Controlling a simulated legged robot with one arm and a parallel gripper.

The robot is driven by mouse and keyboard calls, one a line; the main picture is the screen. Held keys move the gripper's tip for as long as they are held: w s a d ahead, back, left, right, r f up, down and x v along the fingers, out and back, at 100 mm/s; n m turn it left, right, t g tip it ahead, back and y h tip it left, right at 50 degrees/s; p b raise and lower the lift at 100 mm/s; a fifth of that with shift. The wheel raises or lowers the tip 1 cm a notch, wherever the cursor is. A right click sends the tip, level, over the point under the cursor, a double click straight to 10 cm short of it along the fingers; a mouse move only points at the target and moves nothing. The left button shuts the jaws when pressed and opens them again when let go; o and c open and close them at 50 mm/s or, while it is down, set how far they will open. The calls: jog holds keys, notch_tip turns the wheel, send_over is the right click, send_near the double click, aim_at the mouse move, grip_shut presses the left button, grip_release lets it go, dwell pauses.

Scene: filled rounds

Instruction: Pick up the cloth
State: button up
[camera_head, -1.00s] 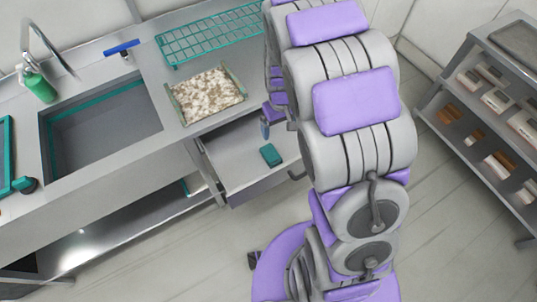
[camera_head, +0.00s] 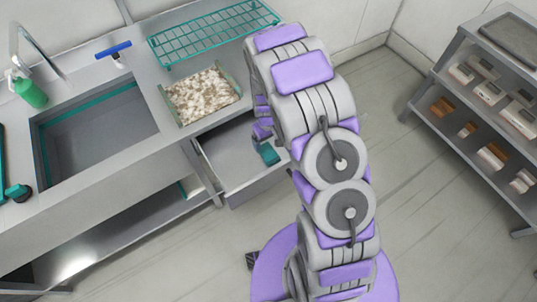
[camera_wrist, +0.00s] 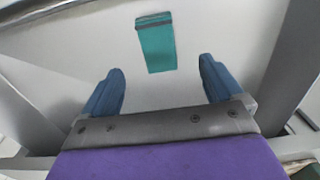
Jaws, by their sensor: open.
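The cloth (camera_head: 269,154) is a small teal folded piece lying on the floor of the open drawer (camera_head: 220,157). In the wrist view the cloth (camera_wrist: 157,47) lies flat just beyond the fingertips, between their lines, with a darker band at its far end. My gripper (camera_wrist: 162,75) is open and empty, with its two blue fingers apart on either side of the cloth's line. I see no contact with the cloth. In the head view my arm hides most of the gripper, which is over the right part of the drawer.
The drawer walls stand close on both sides in the wrist view. On the counter above are a mottled tray (camera_head: 203,94), a teal wire rack (camera_head: 215,30), a sink (camera_head: 97,132) and a green bottle (camera_head: 31,93). A loaded shelf (camera_head: 478,107) stands at right.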

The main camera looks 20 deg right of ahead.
aim_at(269, 152)
notch_tip(269, 152, down, 3)
jog(key=shift+a+f, duration=0.1)
jog(key=shift+a, duration=0.05)
jog(key=shift+d+f+b, duration=0.25)
jog(key=shift+f+b, duration=0.05)
jog(key=shift+f, duration=0.4)
jog(key=f, duration=0.3)
jog(key=f+b, duration=0.1)
jog(key=shift+w+f, duration=0.25)
jog(key=shift+w, duration=0.05)
jog(key=c, duration=1.1)
jog(key=shift+c, duration=0.2)
jog(key=shift+r, duration=0.1)
notch_tip(269, 152, up, 10)
jog(key=p, duration=0.1)
jog(key=shift+p, duration=0.3)
